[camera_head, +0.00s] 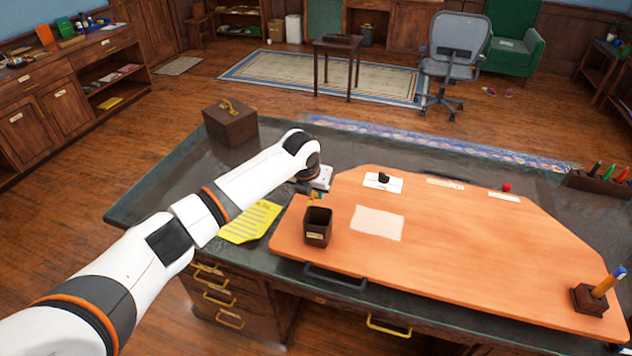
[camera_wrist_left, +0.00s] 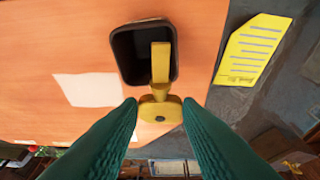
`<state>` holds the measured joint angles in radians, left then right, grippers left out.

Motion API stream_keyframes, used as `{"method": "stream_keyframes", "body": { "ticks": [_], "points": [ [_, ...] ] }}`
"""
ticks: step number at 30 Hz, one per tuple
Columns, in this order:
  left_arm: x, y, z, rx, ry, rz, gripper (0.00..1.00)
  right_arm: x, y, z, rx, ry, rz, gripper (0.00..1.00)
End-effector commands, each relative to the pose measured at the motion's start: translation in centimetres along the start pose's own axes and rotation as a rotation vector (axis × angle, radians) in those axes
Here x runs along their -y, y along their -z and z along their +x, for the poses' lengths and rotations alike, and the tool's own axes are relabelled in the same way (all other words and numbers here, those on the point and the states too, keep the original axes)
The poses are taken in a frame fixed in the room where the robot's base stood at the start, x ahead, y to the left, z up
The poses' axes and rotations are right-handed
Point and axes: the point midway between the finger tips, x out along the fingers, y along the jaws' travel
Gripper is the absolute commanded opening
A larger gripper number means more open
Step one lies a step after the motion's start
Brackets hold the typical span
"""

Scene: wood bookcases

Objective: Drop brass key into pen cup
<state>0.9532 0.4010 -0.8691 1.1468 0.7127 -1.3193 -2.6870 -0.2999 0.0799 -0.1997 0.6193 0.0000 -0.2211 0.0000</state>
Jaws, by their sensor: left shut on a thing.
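The brass key (camera_wrist_left: 160,85) is yellow and shows in the left wrist view, its round head between the two green fingertips. My left gripper (camera_wrist_left: 160,110) is shut on that head, with the shaft pointing away from the fingers. The pen cup (camera_wrist_left: 128,45), a dark open-topped box, lies behind the key in that view, and the shaft overlaps its opening. In the head view the pen cup (camera_head: 318,228) stands upright on the orange board, with my left gripper (camera_head: 314,194) just behind it. I cannot tell the key's height above the rim. The right gripper is not in view.
The orange board (camera_head: 450,240) lies on the dark desk. A yellow note (camera_head: 250,222) lies left of the cup, and a pale paper (camera_head: 377,223) lies right of it. A wooden box (camera_head: 230,125) stands at the back left. A holder with a pen (camera_head: 588,299) stands at the right.

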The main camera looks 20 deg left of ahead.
Motion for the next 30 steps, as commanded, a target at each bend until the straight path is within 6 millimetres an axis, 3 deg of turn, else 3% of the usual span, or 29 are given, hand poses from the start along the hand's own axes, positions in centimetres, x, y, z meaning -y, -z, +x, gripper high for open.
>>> {"method": "stream_keyframes", "body": {
  "ticks": [12, 23, 24, 28, 30],
  "points": [
    [0.0, -1.9, 4.6, 0.000, 0.000, -0.001, 0.06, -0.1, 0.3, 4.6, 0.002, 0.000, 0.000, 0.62],
    [0.0, -2.1, 5.0, -0.001, 0.001, -0.001, 0.06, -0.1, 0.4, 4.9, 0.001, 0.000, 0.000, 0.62],
    [0.0, -2.1, 5.0, -0.001, 0.001, -0.001, 0.33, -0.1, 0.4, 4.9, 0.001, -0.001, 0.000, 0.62],
    [0.0, -2.1, 5.0, -0.001, 0.001, -0.001, 0.54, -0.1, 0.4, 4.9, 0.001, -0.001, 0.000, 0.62],
    [0.0, -2.1, 5.0, -0.001, 0.001, -0.001, 0.57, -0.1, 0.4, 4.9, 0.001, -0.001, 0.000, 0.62]
  ]
}}
